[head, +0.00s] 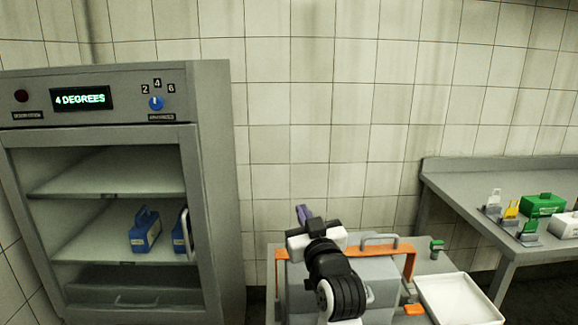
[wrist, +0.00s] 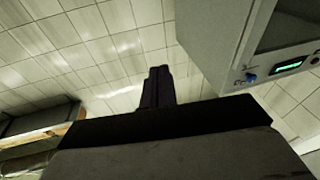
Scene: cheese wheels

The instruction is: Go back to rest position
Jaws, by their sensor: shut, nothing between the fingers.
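My gripper (head: 303,214) is up above the grey box in the middle of the head view, in front of the tiled wall. In the wrist view my gripper (wrist: 158,86) shows as dark fingers close together, shut with nothing between them, against the wall tiles. My arm reaches up from the bottom of the head view and hides part of the grey box (head: 379,272) behind it.
A grey cabinet (head: 218,200) with a "4 DEGREES" display (head: 82,98) stands left, holding blue blocks (head: 145,232). A white tray (head: 455,300) is right of the box. A metal table (head: 455,185) at right holds a green case (head: 543,204). Open air surrounds my gripper.

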